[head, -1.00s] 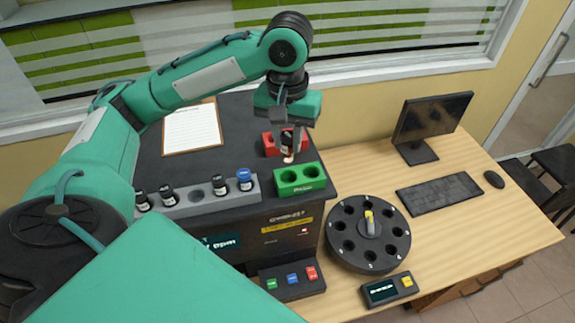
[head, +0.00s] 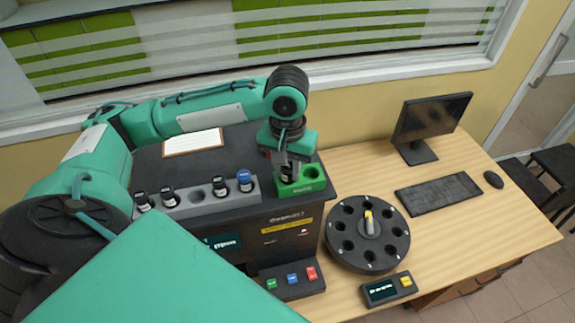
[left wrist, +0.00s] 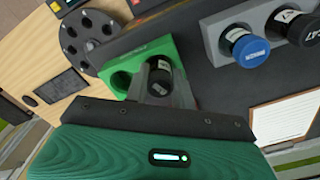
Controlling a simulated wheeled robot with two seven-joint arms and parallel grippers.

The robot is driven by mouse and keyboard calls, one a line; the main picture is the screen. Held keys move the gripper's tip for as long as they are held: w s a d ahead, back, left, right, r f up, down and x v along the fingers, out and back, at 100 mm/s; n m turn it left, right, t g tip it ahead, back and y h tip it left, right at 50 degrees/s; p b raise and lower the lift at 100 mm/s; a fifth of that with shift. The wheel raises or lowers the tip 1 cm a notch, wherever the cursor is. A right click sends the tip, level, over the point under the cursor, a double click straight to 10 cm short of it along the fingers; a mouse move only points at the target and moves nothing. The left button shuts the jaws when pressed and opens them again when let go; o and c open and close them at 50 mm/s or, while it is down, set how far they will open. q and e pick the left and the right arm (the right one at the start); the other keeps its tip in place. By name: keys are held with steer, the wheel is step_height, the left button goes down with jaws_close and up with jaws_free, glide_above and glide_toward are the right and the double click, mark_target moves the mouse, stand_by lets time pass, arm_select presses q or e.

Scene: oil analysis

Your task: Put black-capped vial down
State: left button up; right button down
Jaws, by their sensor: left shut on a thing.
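My left gripper (head: 287,172) is shut on a black-capped vial (left wrist: 158,92) at the left hole of the green two-hole rack (head: 302,187). The vial stands about upright between the fingers, at or partly in that hole; I cannot tell how deep it sits. In the left wrist view the green rack (left wrist: 168,48) shows its other hole empty, beside the fingers. The red rack behind is almost wholly hidden by the gripper in the head view. My right gripper is not in view.
A grey rack (head: 197,208) to the left holds several black-capped vials and a blue-capped vial (head: 245,180), with one empty hole. A round black carousel (head: 368,262), button panel (head: 292,281), small display (head: 386,289), monitor (head: 432,118) and keyboard (head: 440,194) stand around. A clipboard (head: 192,142) lies behind.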

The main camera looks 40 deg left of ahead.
mark_target(288, 166)
arm_select(q)
steer(key=o, duration=1)
steer(key=shift+f, duration=0.1)
step_height(288, 166, up, 12)
steer(key=shift+r+b, duration=0.2)
steer(key=shift+b, duration=0.4)
